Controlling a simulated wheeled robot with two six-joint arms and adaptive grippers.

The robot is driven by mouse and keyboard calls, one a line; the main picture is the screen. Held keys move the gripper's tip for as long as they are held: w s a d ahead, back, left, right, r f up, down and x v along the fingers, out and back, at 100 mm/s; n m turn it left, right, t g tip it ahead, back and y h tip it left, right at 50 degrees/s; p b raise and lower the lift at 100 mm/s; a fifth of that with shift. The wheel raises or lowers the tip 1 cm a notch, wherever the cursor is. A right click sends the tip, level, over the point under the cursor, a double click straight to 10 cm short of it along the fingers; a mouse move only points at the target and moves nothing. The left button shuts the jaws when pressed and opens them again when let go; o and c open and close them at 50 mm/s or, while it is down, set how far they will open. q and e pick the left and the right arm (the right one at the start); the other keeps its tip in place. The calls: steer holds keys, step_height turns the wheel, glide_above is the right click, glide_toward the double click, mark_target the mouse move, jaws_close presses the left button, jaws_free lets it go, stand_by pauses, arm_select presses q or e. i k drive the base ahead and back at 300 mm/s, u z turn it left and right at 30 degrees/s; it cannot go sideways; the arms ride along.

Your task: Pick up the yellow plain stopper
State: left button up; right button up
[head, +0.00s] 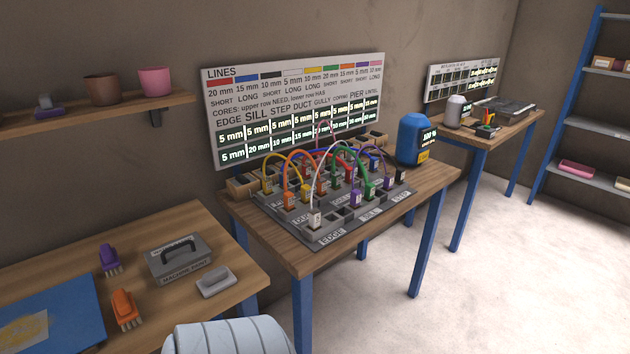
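On the middle table, a grey socket board (338,236) holds several coloured plugs joined by arching cables. Orange (290,201), white (315,218), green (370,191) and purple (355,198) plugs stand in other sockets. I cannot make out a separate yellow plain stopper; cables and plugs hide part of the board. Neither of my grippers is in view.
The middle table (435,183) also bears a blue canister (411,140). A lined sign (295,90) stands behind it. Floor at right is clear.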

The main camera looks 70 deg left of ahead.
mark_target(306, 190)
steer(key=u, duration=0.1)
steer(key=i, duration=1.5)
steer(key=u, duration=0.7)
steer(key=i, duration=0.9)
steer(key=u, duration=1.5)
steer(key=i, duration=0.7)
steer(key=u, duration=0.65)
